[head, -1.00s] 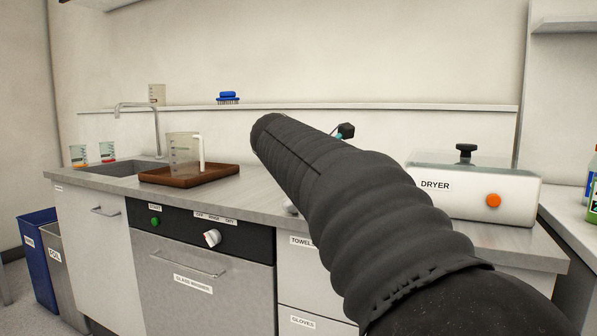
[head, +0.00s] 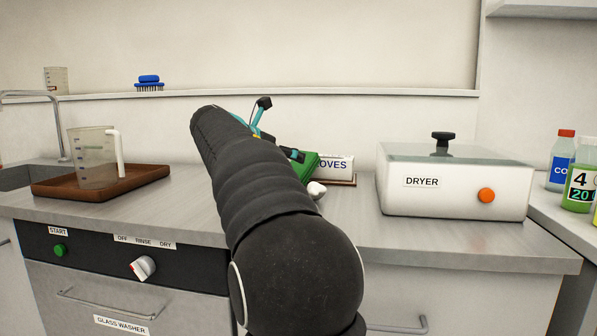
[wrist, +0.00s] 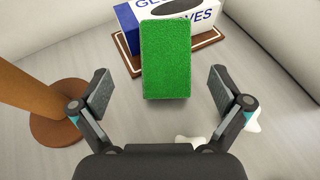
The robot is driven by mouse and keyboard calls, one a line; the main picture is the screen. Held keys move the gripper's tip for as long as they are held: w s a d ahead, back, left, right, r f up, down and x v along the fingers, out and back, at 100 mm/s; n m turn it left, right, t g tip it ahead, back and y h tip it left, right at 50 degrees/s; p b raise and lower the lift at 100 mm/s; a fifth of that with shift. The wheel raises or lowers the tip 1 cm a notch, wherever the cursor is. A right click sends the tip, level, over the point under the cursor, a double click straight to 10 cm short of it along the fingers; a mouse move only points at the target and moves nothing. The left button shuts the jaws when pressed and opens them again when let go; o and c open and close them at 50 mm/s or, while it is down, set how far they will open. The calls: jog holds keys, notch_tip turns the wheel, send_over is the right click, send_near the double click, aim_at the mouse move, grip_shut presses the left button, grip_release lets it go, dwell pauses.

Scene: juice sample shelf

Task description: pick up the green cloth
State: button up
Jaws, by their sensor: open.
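The green cloth (wrist: 166,60) is a bright green rectangular piece with a rough surface, in the upper middle of the wrist view. Its top overlaps the glove box in that view. In the head view the green cloth (head: 307,166) shows only partly, behind my arm. My gripper (wrist: 159,88) is open, with one finger on each side of the cloth's near end and a gap on both sides. Nothing is held. In the head view my arm hides most of the gripper.
A glove box (wrist: 205,22) stands on a brown base behind the cloth. A brown post (wrist: 40,95) with a round foot stands close to the left finger. Small white objects (wrist: 252,118) lie by the right finger. The dryer (head: 455,185) stands right; a brown tray (head: 55,190) holds a beaker (head: 92,160).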

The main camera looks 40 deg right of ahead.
aim_at(300, 169)
jog(key=shift+s+b+x, duration=0.15)
jog(key=shift+s+x, duration=0.05)
jog(key=shift+x, duration=1.65)
jog(key=shift+s+b+x, duration=0.15)
jog(key=shift+s+x, duration=0.05)
jog(key=shift+x, duration=1.65)
jog(key=shift+d+r, duration=0.1)
jog(key=c, duration=1.3)
